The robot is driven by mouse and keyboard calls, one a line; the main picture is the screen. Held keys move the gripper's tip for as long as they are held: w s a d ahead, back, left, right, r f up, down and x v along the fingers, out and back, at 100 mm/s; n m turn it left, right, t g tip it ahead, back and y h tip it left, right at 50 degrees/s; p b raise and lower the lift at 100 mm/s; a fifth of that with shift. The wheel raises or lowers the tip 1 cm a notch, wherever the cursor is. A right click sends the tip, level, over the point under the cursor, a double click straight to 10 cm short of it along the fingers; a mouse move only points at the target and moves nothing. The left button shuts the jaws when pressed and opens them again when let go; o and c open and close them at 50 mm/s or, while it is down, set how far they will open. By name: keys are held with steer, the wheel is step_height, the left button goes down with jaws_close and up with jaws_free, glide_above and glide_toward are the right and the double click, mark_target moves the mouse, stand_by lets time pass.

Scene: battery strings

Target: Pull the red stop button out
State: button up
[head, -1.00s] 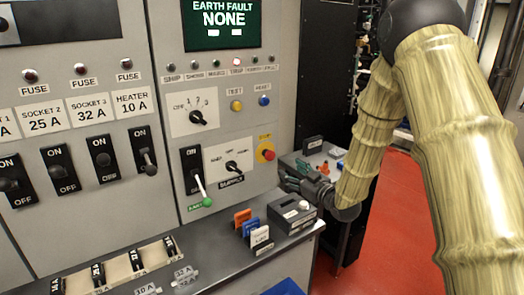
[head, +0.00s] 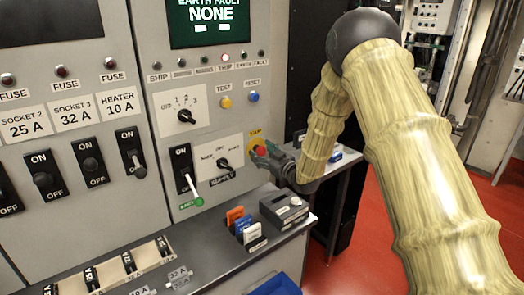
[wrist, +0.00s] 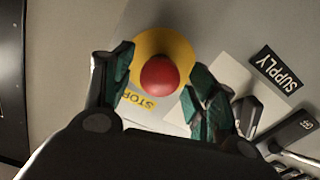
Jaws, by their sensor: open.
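The red stop button (wrist: 159,74) is a round red knob on a yellow disc (wrist: 178,46), with a yellow STOP label (wrist: 138,100) beside it. In the wrist view it sits between the two fingers of my open gripper (wrist: 160,85), with a gap showing on each side. In the head view the button (head: 258,149) is on the right part of the grey panel, partly covered by my gripper (head: 266,152), which is right at it. I cannot tell whether the fingers touch the button.
The supply rotary switch (head: 223,163) and a green-tipped lever (head: 198,200) are left of the button. A dark ledge below holds coloured cards (head: 236,217) and a black box (head: 287,207). Red floor (head: 350,250) lies open to the right.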

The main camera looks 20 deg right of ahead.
steer(key=shift+w+a, duration=0.1)
steer(key=shift+w, duration=0.25)
